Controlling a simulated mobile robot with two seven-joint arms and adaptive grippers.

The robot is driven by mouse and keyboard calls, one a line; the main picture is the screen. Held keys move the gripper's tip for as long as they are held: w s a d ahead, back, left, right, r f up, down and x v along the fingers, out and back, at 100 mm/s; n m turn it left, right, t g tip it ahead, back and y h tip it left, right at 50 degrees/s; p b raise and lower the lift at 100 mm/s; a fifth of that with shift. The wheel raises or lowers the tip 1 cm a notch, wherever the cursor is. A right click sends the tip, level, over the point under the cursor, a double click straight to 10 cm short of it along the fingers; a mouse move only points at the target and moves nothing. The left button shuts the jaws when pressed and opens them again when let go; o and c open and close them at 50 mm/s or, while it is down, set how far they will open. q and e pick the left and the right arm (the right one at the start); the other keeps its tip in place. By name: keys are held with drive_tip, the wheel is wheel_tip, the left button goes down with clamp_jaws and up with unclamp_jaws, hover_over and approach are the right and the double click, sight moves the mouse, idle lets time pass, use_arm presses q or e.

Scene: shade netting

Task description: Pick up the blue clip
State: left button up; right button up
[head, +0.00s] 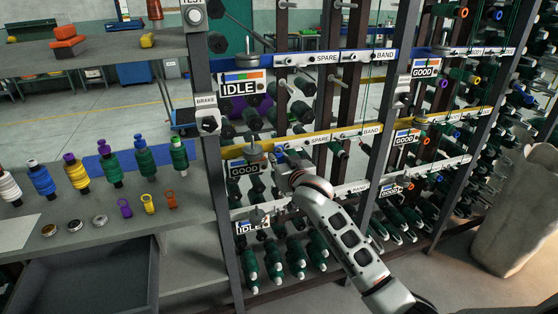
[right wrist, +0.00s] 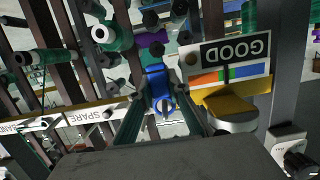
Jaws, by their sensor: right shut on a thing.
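The blue clip (right wrist: 156,78) shows in the right wrist view between the fingertips of my right gripper (right wrist: 161,102). The gripper is shut on it, with the clip's ring at the tips and its upper part extending beyond them. In the head view my right gripper (head: 284,160) is at the rack, beside a "GOOD" label, and is mostly hidden by its own arm. My left gripper is in neither view.
The rack's yellow rail (head: 335,138) and "GOOD" card (right wrist: 232,62) are close to the gripper, with spools and posts around. At left, a bench (head: 105,235) holds purple (head: 125,208), yellow (head: 148,204) and orange (head: 171,199) clips and several spools. A pale sack (head: 520,215) stands at right.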

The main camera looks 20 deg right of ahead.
drive_tip(key=s+p, duration=0.1)
drive_tip(key=s, duration=1.7)
drive_tip(key=shift+d+r+p, duration=0.3)
drive_tip(key=shift+r+p, duration=0.1)
drive_tip(key=shift+r, duration=0.05)
drive_tip(key=shift+r+p, duration=0.25)
drive_tip(key=shift+p, duration=0.25)
drive_tip(key=s+p, duration=0.2)
drive_tip(key=s, duration=0.6)
drive_tip(key=shift+d+p, duration=0.15)
drive_tip(key=shift+p, duration=0.2)
